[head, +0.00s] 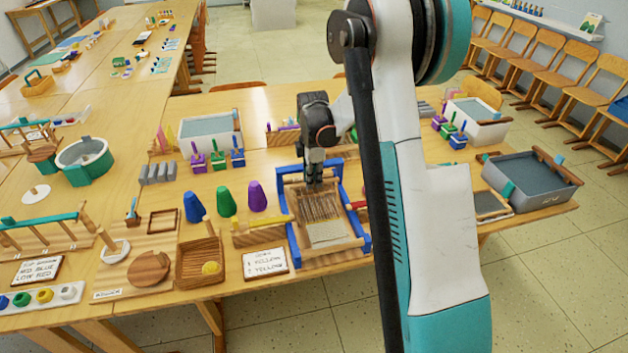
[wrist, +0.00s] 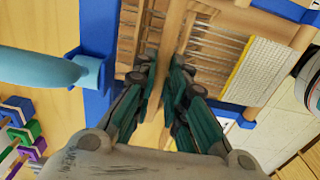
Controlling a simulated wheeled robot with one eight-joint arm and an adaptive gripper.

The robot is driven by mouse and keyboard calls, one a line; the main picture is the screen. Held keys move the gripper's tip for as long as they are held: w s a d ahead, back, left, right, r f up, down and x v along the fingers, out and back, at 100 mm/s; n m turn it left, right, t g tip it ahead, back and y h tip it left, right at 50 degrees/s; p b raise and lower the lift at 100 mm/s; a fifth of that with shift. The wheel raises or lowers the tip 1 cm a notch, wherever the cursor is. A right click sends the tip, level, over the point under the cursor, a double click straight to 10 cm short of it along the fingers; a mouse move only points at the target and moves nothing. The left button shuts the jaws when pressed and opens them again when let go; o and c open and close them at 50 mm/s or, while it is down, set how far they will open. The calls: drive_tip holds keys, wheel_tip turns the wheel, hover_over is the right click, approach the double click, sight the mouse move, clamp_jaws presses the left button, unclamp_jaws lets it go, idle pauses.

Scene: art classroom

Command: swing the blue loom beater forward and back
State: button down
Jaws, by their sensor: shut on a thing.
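The loom (head: 363,240) has a blue frame and stands near the front edge of the table, with brown warp threads and a pale woven cloth (head: 327,232) at its near end. My gripper (head: 315,180) is low over the far part of the loom. In the wrist view my gripper (wrist: 165,85) has its fingers shut on a wooden bar of the loom beater (wrist: 175,45), which crosses the threads. The cloth (wrist: 258,70) lies to the right of it. The fingers hide part of the bar. The beater's exact tilt cannot be told.
A yellow-handled piece (head: 270,222) lies left of the loom, beside purple, green and blue cones (head: 226,201). A card (head: 265,263) lies in front. A grey water tray (head: 530,180) stands to the right. In the wrist view a light blue rod (wrist: 40,68) sits close on the left.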

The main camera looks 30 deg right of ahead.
drive_tip(key=shift+w+d+f, duration=0.1)
drive_tip(key=shift+w+d, duration=0.05)
drive_tip(key=shift+w, duration=0.25)
drive_tip(key=c, duration=1.7)
unclamp_jaws()
drive_tip(key=shift+w+f, duration=0.1)
drive_tip(key=shift+o, duration=0.5)
drive_tip(key=shift+w+f, duration=0.1)
